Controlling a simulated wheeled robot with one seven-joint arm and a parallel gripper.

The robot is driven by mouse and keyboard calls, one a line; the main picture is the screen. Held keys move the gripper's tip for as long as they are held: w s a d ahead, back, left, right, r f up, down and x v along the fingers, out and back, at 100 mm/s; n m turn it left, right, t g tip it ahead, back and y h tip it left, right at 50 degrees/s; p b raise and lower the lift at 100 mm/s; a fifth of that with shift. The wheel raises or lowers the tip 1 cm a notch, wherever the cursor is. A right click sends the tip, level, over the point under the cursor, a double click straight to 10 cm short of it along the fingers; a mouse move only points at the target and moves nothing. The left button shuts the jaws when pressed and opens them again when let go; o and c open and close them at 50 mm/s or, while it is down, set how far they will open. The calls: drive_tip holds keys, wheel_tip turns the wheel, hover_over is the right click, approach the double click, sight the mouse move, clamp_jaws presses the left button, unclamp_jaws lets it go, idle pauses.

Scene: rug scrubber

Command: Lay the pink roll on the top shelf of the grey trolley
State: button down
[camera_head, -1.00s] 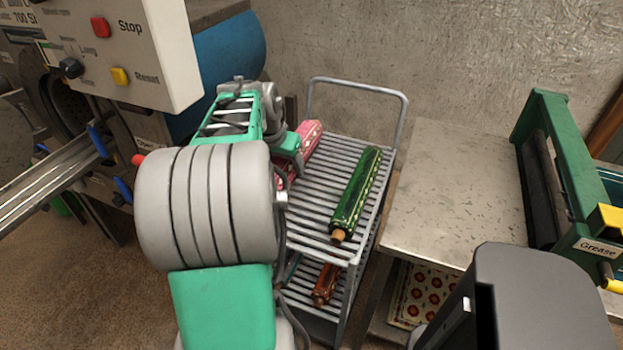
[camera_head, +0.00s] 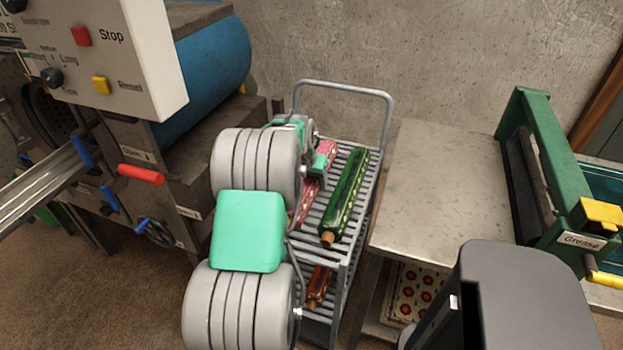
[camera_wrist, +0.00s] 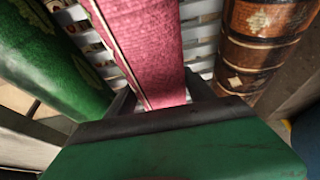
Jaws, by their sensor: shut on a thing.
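The pink roll (camera_head: 306,200) is in my gripper, over the left part of the grey trolley's top shelf (camera_head: 347,232), roughly in line with the green roll (camera_head: 346,195) on its right. In the wrist view the pink roll (camera_wrist: 150,45) runs between the fingers of my gripper (camera_wrist: 160,98), which is shut on it. The slats show beneath it; I cannot tell whether it touches them. My arm hides part of the roll and the shelf's left side in the head view.
The green roll (camera_wrist: 50,55) and a brown patterned roll (camera_wrist: 258,45) flank the pink roll in the wrist view. A reddish-brown roll (camera_head: 319,286) lies on the lower shelf. A metal table (camera_head: 430,190) stands right of the trolley, a machine with a red handle (camera_head: 141,174) left.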

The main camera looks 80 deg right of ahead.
drive_tip(key=shift+r, duration=0.1)
drive_tip(key=shift+f, duration=0.2)
drive_tip(key=shift+c, duration=1.9)
unclamp_jaws()
drive_tip(key=shift+r, duration=0.2)
drive_tip(key=v, duration=1.2)
drive_tip(key=shift+a, duration=0.1)
drive_tip(key=shift+f, duration=0.1)
